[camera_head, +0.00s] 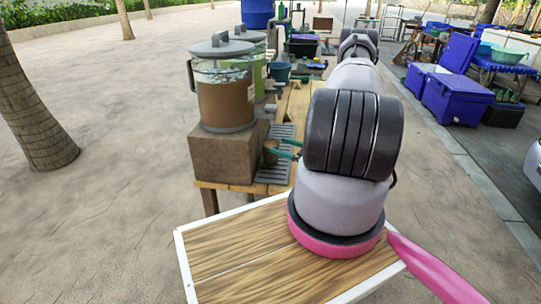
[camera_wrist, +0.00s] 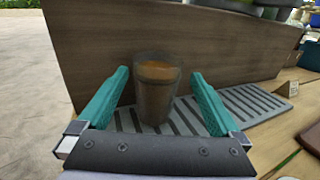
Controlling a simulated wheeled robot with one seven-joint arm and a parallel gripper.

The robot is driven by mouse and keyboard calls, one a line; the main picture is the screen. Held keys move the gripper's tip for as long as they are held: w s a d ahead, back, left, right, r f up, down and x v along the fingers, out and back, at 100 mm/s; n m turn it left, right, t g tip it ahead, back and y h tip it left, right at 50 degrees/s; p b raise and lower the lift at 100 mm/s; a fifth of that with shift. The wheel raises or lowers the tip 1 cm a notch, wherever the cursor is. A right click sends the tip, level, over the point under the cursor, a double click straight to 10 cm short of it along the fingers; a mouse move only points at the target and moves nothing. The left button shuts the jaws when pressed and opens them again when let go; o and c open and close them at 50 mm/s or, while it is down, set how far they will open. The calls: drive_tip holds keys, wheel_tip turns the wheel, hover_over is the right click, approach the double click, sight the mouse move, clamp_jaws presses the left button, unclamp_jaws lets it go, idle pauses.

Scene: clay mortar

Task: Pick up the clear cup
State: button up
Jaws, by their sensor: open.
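The clear cup (camera_wrist: 156,92) stands upright on a grey slatted drip tray (camera_wrist: 250,102), with something brown showing through its wall. My gripper (camera_wrist: 160,100) has teal fingers, open, one on each side of the cup, with a gap on both sides. The cup's lower part sits close in front of the gripper's dark palm edge. In the head view the cup (camera_head: 270,152) is small beside the teal fingertips (camera_head: 287,148), and my arm hides most of the gripper.
A wooden block (camera_head: 225,158) stands right behind the cup and carries a large drink dispenser (camera_head: 224,98) with brown liquid. A second dispenser (camera_head: 255,60) stands farther back. A wooden board with a white edge (camera_head: 225,250) lies in the foreground. Blue coolers (camera_head: 457,98) stand at right.

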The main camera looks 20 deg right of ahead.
sight(264, 139)
drive_tip(key=x, duration=0.5)
drive_tip(key=shift+a+r, duration=0.25)
clamp_jaws()
drive_tip(key=shift+r, duration=0.1)
